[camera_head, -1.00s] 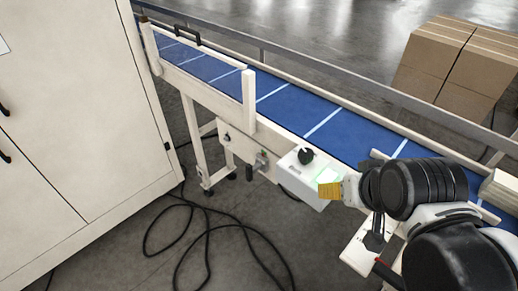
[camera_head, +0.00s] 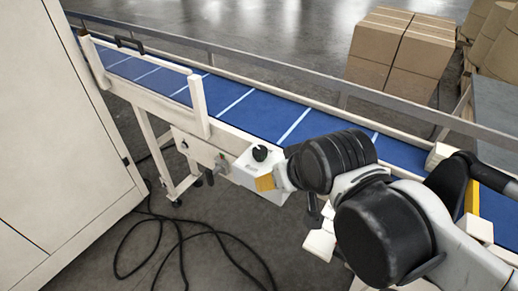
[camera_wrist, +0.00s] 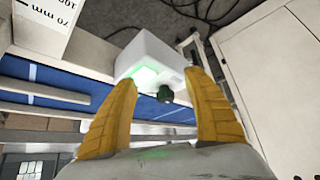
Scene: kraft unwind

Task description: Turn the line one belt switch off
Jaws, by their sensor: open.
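The belt switch is a black rotary knob (camera_head: 260,153) on top of a white box (camera_head: 243,172) fixed to the near side of the conveyor. In the wrist view the knob (camera_wrist: 165,94) sits on the white box (camera_wrist: 150,52), beside a lit green patch (camera_wrist: 146,75). My gripper (camera_head: 264,183) has yellow fingers and hovers at the box's near right side in the head view. In the wrist view my gripper (camera_wrist: 160,85) is open, with the knob between its two fingers in the picture. Contact with the knob cannot be told. The knob's marking is not readable.
The blue conveyor belt (camera_head: 245,104) runs behind the box, with a metal rail (camera_head: 300,92) along its far side. A cream cabinet (camera_head: 60,150) stands at the left. Black cables (camera_head: 180,243) lie on the floor. Cardboard boxes (camera_head: 402,52) are stacked beyond the belt.

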